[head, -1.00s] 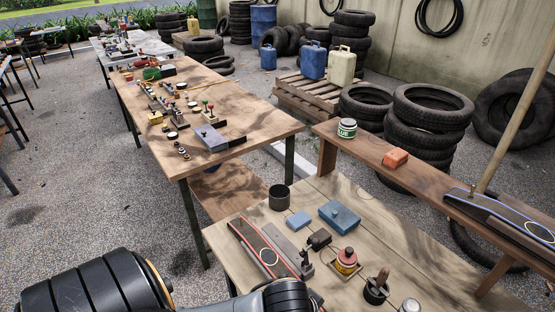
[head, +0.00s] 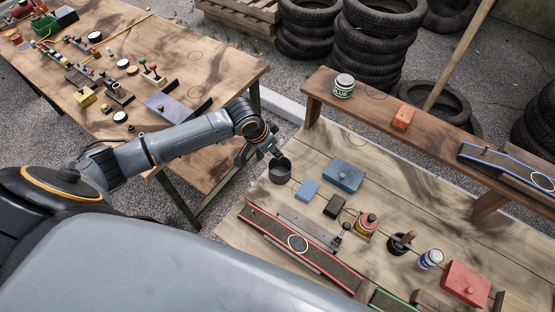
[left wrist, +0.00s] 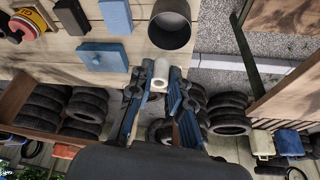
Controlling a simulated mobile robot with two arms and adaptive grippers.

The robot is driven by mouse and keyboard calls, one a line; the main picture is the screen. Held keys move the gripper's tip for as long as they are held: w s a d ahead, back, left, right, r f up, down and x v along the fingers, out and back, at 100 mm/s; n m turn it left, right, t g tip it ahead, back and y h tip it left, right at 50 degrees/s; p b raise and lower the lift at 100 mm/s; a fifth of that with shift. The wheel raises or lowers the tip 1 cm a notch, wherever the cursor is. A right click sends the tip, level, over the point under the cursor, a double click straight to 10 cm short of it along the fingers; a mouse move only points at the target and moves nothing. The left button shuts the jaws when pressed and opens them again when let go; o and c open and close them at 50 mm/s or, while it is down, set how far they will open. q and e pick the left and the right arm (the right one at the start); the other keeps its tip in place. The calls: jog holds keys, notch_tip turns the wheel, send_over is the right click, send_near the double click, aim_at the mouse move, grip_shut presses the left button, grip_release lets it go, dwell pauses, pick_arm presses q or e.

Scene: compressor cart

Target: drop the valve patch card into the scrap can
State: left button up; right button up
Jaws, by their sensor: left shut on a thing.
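The scrap can (head: 281,172), a dark grey open can, stands at the far left corner of the pale plank table. It also shows at the top of the left wrist view (left wrist: 172,24). My left gripper (head: 268,148) is at the can's far side, its tips close to the rim. In the left wrist view, the gripper (left wrist: 157,84) is shut on a small pale piece, taken as the valve patch card (left wrist: 151,72), beside the can's rim. I cannot tell whether the piece is over the opening. Its print and full shape are hidden. My right gripper is not in view.
A light blue block (head: 307,189), a blue lidded box (head: 343,175) and a black block (head: 334,207) stand near the can. A raised wooden shelf (head: 375,112) runs behind, with a tin (head: 343,86) on it. Another cluttered table (head: 205,75) stands at the left.

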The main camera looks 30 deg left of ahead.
pick_arm(q)
jog(key=shift+w+a+r, duration=0.35)
jog(key=shift+w+r, duration=0.1)
jog(key=shift+r, duration=0.05)
jog(key=shift+f+b, duration=0.3)
jog(key=shift+f, duration=0.3)
notch_tip(320, 180, down, 5)
jog(key=b, duration=0.5)
jog(key=shift+w+a+r, duration=0.1)
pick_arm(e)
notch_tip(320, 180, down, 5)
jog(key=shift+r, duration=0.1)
